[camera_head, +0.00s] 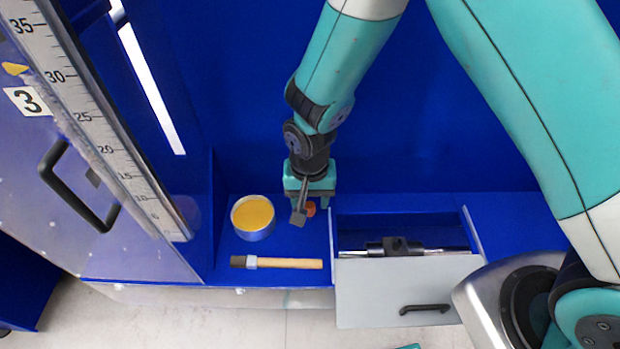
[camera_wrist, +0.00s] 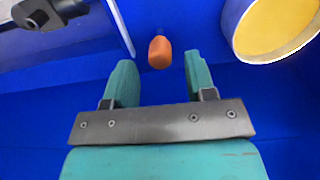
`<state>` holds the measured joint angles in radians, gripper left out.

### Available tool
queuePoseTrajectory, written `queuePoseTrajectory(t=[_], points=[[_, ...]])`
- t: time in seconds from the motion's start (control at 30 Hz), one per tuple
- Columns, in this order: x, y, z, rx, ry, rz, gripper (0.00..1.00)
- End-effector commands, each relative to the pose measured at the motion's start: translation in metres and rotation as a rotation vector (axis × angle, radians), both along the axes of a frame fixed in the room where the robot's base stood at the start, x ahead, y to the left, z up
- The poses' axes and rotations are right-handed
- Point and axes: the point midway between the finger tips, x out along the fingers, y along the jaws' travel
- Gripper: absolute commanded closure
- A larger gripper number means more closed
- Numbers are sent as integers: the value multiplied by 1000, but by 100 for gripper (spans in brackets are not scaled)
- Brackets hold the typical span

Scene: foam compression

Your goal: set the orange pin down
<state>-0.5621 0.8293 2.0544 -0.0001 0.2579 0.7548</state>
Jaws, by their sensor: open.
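The orange pin (camera_wrist: 159,52) stands on the blue shelf in the wrist view, just beyond the gap between my fingertips. In the head view the orange pin (camera_head: 310,209) shows only partly beside my gripper. My gripper (camera_head: 304,205) is low over the shelf, between the round tin and the open drawer. In the wrist view my gripper (camera_wrist: 157,78) has its two green fingers spread apart with nothing between them. I cannot tell the pin's exact distance from the fingertips.
A round tin with yellow contents (camera_head: 253,218) stands left of my gripper. A wooden-handled brush (camera_head: 290,263) lies in front. An open drawer (camera_head: 405,290) holding a dark metal part (camera_head: 395,246) is to the right. A ruled panel with a handle (camera_head: 75,185) stands left.

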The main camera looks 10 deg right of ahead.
Motion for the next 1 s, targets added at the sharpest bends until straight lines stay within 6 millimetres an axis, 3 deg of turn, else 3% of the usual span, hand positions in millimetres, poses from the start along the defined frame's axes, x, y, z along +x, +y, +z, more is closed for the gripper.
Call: queuePoseTrajectory(t=[0.3,0.63,0.73,0.87,1.0], points=[[0,0,67,2,-4,0,49],[-1,-1,91,4,0,4,49],[-6,-5,110,33,0,45,49],[-31,-21,159,120,-6,186,49],[-78,-42,214,229,-40,410,49]])
